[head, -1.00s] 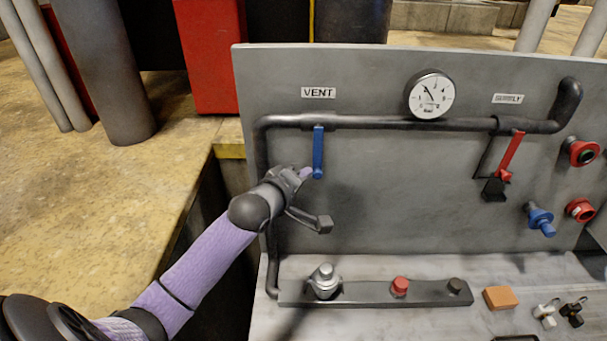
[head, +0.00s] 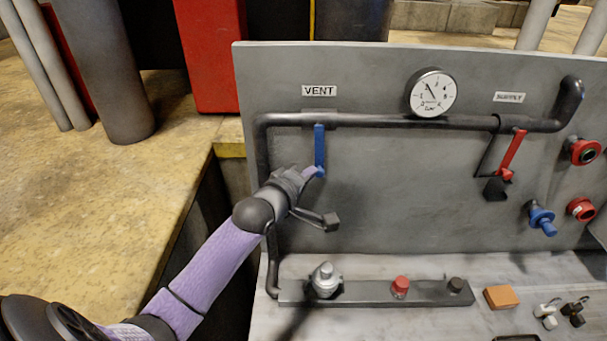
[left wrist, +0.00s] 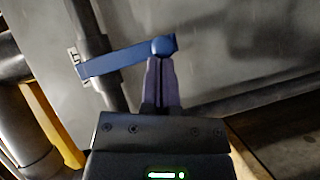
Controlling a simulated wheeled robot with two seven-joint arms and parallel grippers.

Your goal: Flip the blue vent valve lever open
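The blue vent valve lever (head: 319,145) hangs down from the pipe below the VENT label, nearly upright in the head view. My left gripper (head: 309,173) is at the lever's lower end, coming from the left. In the left wrist view the blue lever (left wrist: 112,61) runs across the picture, with its round knob at the fingertips. The fingers of my left gripper (left wrist: 162,68) lie close together and their tips appear to touch the knob. I cannot see the lever between them. My right gripper is not in view.
The pipe (head: 400,122) carries a round gauge (head: 432,93) and a red supply lever (head: 512,153). Red and blue fittings (head: 541,219) stick out at the right. A dark rail (head: 375,293) with several parts lies on the bench below.

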